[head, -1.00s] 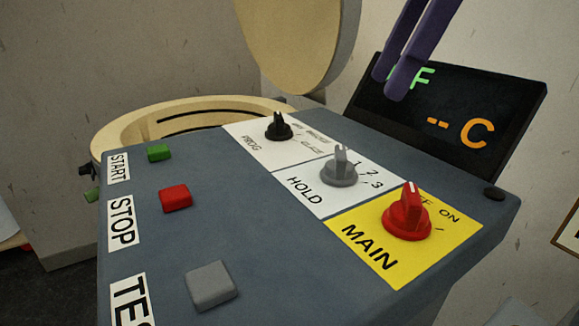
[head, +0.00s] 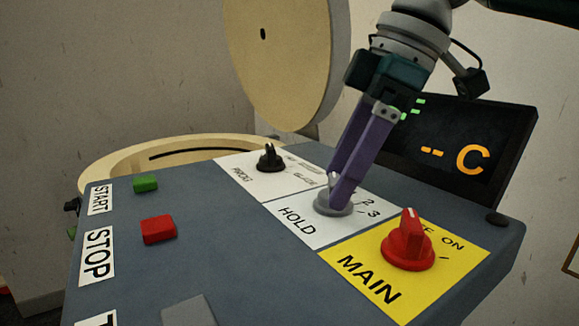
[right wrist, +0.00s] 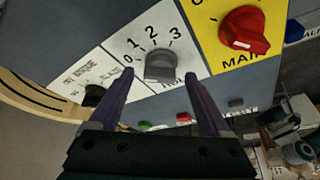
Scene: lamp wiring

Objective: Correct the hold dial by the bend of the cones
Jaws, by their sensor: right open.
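The grey hold dial (head: 334,203) sits on a white HOLD label with numbers on the sloped panel. In the right wrist view the dial (right wrist: 160,66) shows whole, with 0, 1, 2 and 3 around it. My right gripper (head: 338,190) is at the dial from above; its purple fingers partly hide the knob in the head view. In the right wrist view its open fingers (right wrist: 158,82) stand to either side of the dial, with gaps. I cannot tell contact. No cones are seen. My left gripper is not in view.
The red MAIN dial (head: 408,242) is close on the right, the black PROG dial (head: 270,158) on the left. Green START (head: 146,184) and red STOP (head: 159,230) buttons are at left. A dark display (head: 458,150) and a round kiln with raised lid (head: 285,60) stand behind.

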